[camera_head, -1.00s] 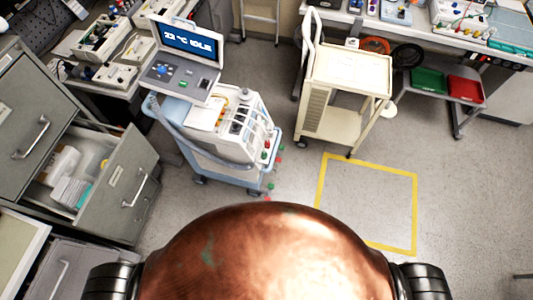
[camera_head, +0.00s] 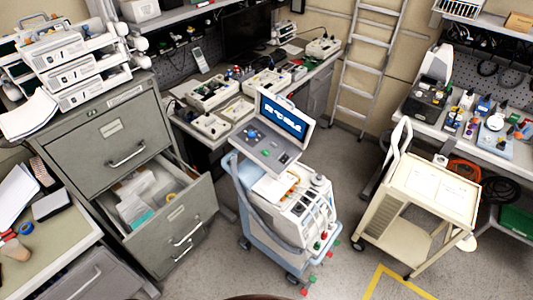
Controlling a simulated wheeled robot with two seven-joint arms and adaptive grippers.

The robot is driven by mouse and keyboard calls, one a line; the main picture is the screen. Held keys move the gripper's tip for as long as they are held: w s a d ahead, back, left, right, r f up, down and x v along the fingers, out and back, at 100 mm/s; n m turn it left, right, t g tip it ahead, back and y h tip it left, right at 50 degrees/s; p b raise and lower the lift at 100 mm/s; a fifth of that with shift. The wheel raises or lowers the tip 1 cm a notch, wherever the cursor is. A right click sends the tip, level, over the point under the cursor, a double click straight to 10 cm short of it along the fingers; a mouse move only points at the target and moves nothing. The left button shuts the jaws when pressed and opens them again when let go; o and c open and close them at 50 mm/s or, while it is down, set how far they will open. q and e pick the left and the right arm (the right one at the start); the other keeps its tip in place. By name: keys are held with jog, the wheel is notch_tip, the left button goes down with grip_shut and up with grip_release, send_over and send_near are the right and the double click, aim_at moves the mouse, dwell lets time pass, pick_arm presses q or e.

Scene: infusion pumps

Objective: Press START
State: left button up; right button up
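Stacked white box-shaped units with handles, which look like infusion pumps (camera_head: 80,65), stand on the grey filing cabinet at the upper left. A wheeled medical machine (camera_head: 300,215) stands on the floor at the centre. Its tilted screen (camera_head: 284,115) is lit blue with white text too small to read surely. No START label can be read. Neither of my grippers is in view.
A filing cabinet (camera_head: 130,143) has an open drawer (camera_head: 175,222) sticking out left of the machine. A cream cart (camera_head: 405,215) stands to the right. Workbenches with equipment line the back and right. Yellow tape (camera_head: 377,275) marks bare floor at the lower right.

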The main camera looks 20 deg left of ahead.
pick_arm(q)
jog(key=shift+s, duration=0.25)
